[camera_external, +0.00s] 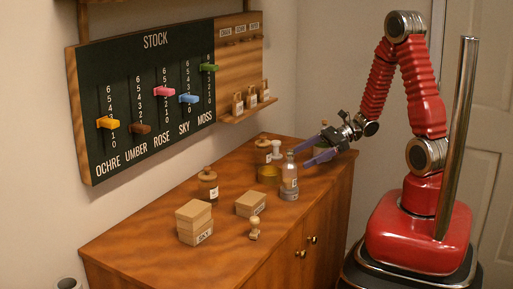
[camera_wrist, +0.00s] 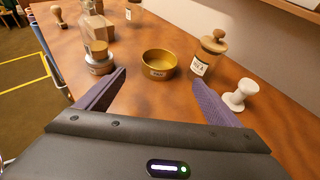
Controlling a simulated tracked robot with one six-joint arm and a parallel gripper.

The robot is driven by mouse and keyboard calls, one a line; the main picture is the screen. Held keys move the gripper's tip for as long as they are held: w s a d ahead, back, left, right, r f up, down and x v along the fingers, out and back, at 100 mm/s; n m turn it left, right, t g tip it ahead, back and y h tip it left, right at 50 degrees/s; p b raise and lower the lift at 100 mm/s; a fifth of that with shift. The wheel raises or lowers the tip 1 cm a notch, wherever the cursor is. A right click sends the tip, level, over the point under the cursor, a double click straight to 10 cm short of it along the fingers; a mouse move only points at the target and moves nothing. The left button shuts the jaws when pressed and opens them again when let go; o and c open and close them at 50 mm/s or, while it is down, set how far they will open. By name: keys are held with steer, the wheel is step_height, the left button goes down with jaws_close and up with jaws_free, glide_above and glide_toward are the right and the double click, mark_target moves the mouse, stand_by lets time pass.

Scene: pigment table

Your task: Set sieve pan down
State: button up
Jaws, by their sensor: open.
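The sieve pan, a shallow round brass-coloured pan (camera_wrist: 158,66) with a small label, rests upright on the wooden table. In the external view the pan (camera_external: 268,176) is partly hidden behind a glass bottle (camera_external: 289,184). My gripper (camera_external: 300,157) is over the right end of the table, its purple fingers spread apart. In the wrist view the gripper (camera_wrist: 159,80) is open and empty. The pan lies just beyond the fingertips, between their lines, and no finger appears to touch it.
In the wrist view a corked jar (camera_wrist: 208,57) and a white spool-shaped piece (camera_wrist: 240,94) stand right of the pan. The glass bottle (camera_wrist: 98,58) stands close left. Boxes (camera_external: 195,223) and a small wooden stamp (camera_external: 254,229) are farther left. The stock board (camera_external: 145,100) hangs behind.

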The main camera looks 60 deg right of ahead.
stand_by(0.3)
glide_toward(259, 178)
steer(key=shift+d+f, duration=0.25)
steer(key=shift+d, duration=0.1)
steer(key=shift+w+a+f, duration=0.15)
steer(key=shift+w+a, duration=0.15)
steer(key=shift+x, duration=2.6)
steer(key=shift+c, duration=0.6)
steer(key=c, duration=1.2)
